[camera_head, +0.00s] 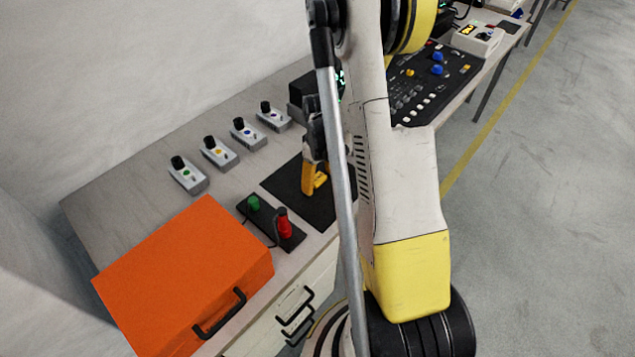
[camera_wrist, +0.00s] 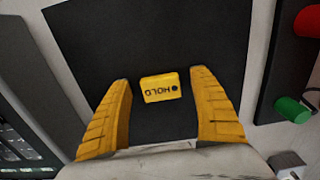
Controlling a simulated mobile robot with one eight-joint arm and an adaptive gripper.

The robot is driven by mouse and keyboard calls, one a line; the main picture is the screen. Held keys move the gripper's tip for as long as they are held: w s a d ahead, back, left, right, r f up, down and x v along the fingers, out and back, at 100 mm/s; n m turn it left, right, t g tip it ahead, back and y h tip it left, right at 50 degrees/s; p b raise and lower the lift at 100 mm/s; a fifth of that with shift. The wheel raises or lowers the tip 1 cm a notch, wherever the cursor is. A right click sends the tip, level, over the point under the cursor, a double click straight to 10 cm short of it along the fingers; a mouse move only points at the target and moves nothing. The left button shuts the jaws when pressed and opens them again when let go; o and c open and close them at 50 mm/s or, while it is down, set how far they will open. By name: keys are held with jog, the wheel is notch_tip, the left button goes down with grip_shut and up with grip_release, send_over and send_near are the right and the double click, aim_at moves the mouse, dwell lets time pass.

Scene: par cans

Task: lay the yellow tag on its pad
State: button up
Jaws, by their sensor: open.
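The yellow tag (camera_wrist: 161,87), marked HOLD, lies on or just above a dark mat (camera_wrist: 160,35) in the wrist view. My gripper (camera_wrist: 163,79) is open, with one yellow finger on each side of the tag. Gaps show between the tag and both fingers. In the head view my gripper (camera_head: 315,181) is low over the dark mat (camera_head: 284,184), pointing down. There I cannot tell the tag from the yellow fingers. I cannot tell whether this mat is the tag's pad.
A black plate with a green knob (camera_head: 253,203) and a red one (camera_head: 283,223) sits beside the mat. An orange case (camera_head: 185,275) is at front left. Several small switch boxes (camera_head: 188,175) line the bench's back. A black control console (camera_head: 435,80) stands beyond my arm.

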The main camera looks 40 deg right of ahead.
jog(key=shift+r, duration=0.1)
jog(key=c, duration=1.1)
jog(key=shift+r, duration=0.1)
jog(key=shift+c, duration=0.2)
